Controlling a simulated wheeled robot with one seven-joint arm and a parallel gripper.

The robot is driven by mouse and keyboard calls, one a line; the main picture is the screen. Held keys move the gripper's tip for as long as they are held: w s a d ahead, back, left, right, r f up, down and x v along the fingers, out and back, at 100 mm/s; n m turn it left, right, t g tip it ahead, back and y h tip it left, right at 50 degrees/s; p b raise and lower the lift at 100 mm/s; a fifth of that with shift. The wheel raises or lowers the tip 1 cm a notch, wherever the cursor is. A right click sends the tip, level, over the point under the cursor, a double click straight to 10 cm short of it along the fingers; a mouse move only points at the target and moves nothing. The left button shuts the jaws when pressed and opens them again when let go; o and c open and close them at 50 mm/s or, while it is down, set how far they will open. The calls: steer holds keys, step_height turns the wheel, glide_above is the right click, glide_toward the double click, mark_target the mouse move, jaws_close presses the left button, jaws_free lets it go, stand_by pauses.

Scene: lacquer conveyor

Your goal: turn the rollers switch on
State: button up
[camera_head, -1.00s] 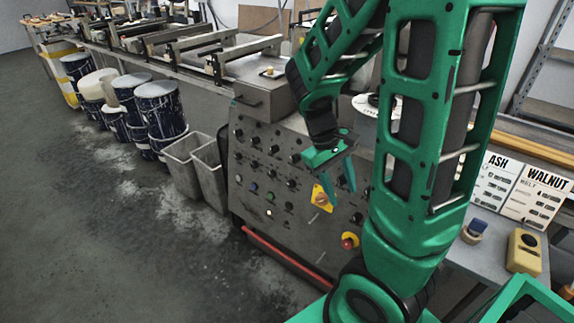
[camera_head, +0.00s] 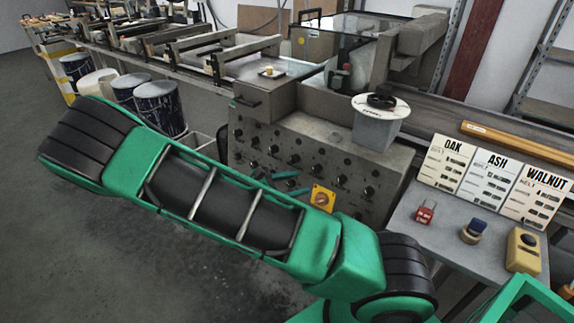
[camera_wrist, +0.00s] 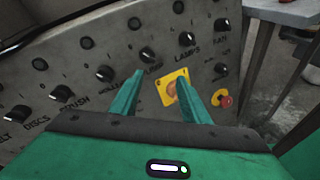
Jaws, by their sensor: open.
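The grey control panel (camera_head: 300,155) carries rows of black rotary knobs. In the wrist view, a black knob (camera_wrist: 105,73) sits above a label that seems to read "ROLLERS", partly hidden by my left finger. Its setting is too small to tell. My gripper (camera_wrist: 160,78) is open and empty. Its fingers are in front of the panel, with the rollers knob to the left of the left fingertip. A yellow plate with an orange knob (camera_wrist: 172,86) lies between and behind the fingers. In the head view, my gripper (camera_head: 290,183) is mostly hidden behind my arm.
Neighbouring knobs include brush (camera_wrist: 62,93), lamps (camera_wrist: 186,38) and fan (camera_wrist: 221,24). A red button (camera_wrist: 225,101) sits right of the right finger. A side table (camera_head: 400,225) with signs and small items stands right of the panel. Drums (camera_head: 160,107) stand at the left.

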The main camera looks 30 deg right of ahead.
mark_target(294, 159)
steer(key=w+a+n+t+h, duration=0.2)
steer(key=w+a+n+t, duration=0.4)
steer(key=n, duration=0.1)
steer(key=x, duration=1.1)
